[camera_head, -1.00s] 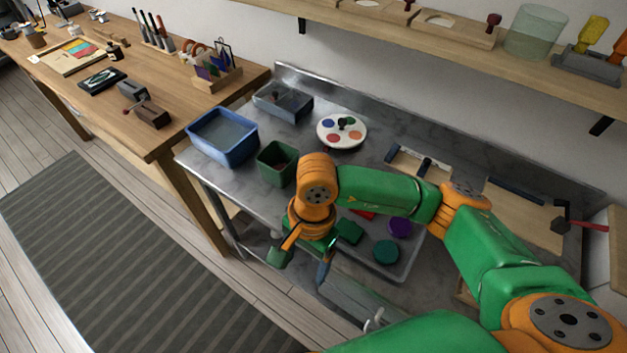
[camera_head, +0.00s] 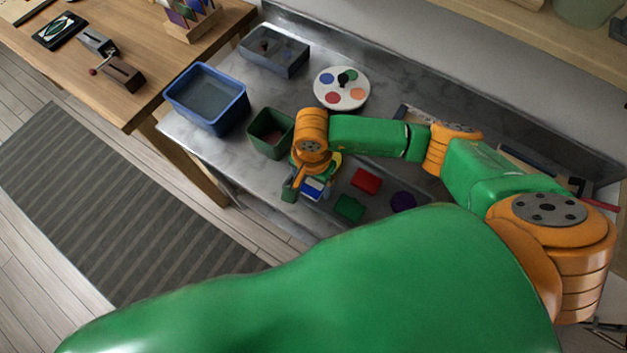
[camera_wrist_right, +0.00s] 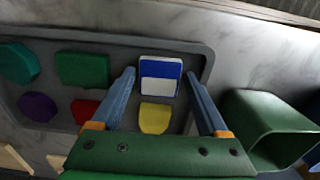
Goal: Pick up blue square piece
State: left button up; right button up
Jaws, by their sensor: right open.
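The blue square piece (camera_wrist_right: 161,68), blue with a white band across it, lies in a shallow grey tray (camera_wrist_right: 205,62). In the head view the blue square piece (camera_head: 311,190) is partly hidden by my right gripper (camera_head: 312,184). In the wrist view my right gripper (camera_wrist_right: 160,73) is open, with one finger to each side of the piece and nothing held. I cannot tell the height of the fingertips above the tray. A yellow piece (camera_wrist_right: 155,118) lies just nearer, also between the fingers in the picture. My left gripper is out of view.
The tray also holds a red piece (camera_head: 366,180), a green square (camera_head: 349,207) and a purple piece (camera_head: 402,201). A dark green bin (camera_head: 270,133) stands close beside the gripper. A blue tub (camera_head: 206,98) and a round palette (camera_head: 341,89) stand farther back.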

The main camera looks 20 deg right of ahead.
jog(key=shift+s, duration=0.15)
jog(key=c, duration=1.2)
